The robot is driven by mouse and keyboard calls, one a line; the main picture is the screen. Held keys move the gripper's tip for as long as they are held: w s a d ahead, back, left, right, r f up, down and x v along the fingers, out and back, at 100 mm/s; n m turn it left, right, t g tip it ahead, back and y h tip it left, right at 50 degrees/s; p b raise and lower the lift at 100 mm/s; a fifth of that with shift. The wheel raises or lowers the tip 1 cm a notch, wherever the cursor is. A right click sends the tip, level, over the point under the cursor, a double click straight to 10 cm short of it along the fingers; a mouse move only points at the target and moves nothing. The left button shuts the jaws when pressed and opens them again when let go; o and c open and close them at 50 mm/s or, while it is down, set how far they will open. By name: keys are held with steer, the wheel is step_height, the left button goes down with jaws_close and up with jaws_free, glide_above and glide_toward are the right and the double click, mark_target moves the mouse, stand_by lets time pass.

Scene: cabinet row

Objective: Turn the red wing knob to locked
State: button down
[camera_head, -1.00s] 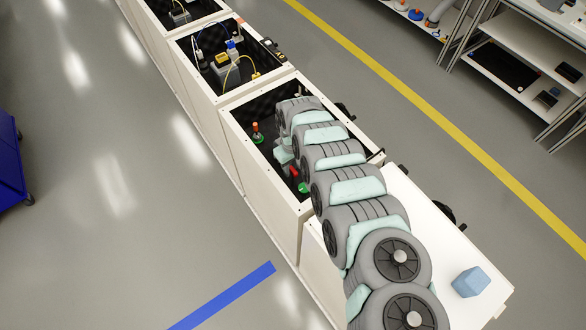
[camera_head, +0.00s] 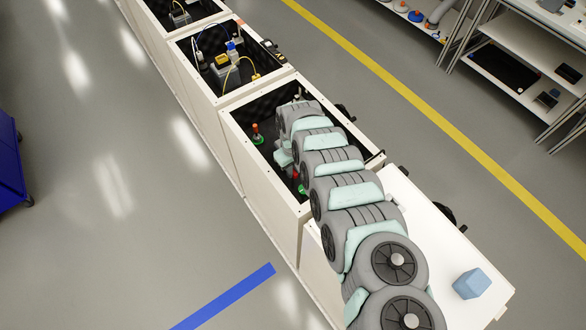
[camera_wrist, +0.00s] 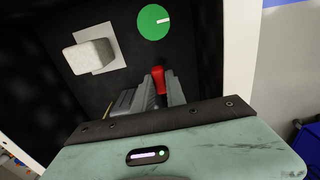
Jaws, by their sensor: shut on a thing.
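The red wing knob (camera_wrist: 158,79) stands between the two fingers of my gripper (camera_wrist: 160,92) in the wrist view. The fingers are closed on it, one on each side. Its base and any lock marking are hidden by the fingers. In the head view only a small red patch of the knob (camera_head: 295,174) shows beside my arm, inside the nearest open cabinet (camera_head: 254,156). My gripper is mostly hidden there behind my own arm links.
A green disc with a white mark (camera_wrist: 153,22) and a white block on a pale plate (camera_wrist: 90,56) are close by on the dark panel. An orange-topped post (camera_head: 256,130) stands inside the cabinet. A blue cube (camera_head: 471,283) rests on the white top.

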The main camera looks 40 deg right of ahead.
steer(key=shift+r+m+p, duration=0.1)
steer(key=shift+m+p, duration=0.3)
steer(key=shift+p, duration=0.05)
steer(key=shift+a+r+m+p, duration=0.1)
steer(key=shift+m+p, duration=1)
steer(key=shift+m, duration=0.3)
steer(key=shift+m+p, duration=0.35)
steer(key=shift+m, duration=2.25)
steer(key=m, duration=0.1)
steer(key=m+b, duration=0.1)
steer(key=m, duration=0.2)
steer(key=shift+f+m+b, duration=0.3)
steer(key=shift+m+b, duration=1.25)
steer(key=shift+m, duration=1.05)
